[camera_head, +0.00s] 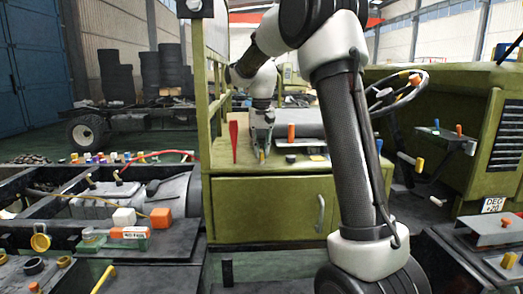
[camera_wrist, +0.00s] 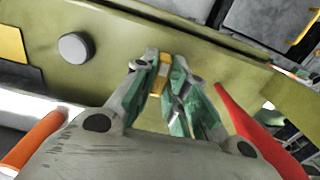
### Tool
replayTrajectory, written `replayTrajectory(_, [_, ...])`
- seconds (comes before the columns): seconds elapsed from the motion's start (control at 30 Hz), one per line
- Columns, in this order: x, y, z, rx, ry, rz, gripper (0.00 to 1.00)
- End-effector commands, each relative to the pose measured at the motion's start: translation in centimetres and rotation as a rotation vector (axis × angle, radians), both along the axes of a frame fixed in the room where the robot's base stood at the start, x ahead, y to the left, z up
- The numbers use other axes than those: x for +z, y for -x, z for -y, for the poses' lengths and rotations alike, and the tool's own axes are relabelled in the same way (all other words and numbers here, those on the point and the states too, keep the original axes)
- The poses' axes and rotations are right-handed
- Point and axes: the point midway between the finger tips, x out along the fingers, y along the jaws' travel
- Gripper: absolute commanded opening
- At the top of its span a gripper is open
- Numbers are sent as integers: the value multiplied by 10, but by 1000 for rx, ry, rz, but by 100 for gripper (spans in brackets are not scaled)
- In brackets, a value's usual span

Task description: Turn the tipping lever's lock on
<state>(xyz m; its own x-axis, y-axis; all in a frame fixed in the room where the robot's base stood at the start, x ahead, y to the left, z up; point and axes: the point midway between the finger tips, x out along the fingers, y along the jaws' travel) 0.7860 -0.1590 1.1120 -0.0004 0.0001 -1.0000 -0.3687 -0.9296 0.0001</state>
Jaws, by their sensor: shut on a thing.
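My gripper (camera_head: 262,147) is over the olive-green cabinet top (camera_head: 225,160), pointing down. In the wrist view my gripper (camera_wrist: 162,75) is shut on a small yellow piece (camera_wrist: 163,72). The same yellow piece (camera_head: 262,156) shows at the fingertips in the head view. The fingers hide part of it, and I cannot tell its turn angle. A red tapered lever (camera_head: 233,140) stands just left of my gripper; it shows at the right in the wrist view (camera_wrist: 243,115). An orange-handled lever (camera_head: 291,131) stands to the right of my gripper. No label shows which is the tipping lever.
A round grey knob (camera_wrist: 74,47) is on the green panel near my fingers. A green post (camera_head: 203,110) rises at the cabinet's left edge. A steering wheel (camera_head: 398,92) is at the right. Chassis frames with loose parts, including an orange block (camera_head: 161,217), lie at the left.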

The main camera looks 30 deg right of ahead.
Motion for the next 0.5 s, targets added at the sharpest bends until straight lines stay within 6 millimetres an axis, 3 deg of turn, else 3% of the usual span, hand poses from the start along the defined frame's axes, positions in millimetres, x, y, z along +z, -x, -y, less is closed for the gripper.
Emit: replayTrajectory(0.5, [1, 0, 0, -36, 0, 2, 0])
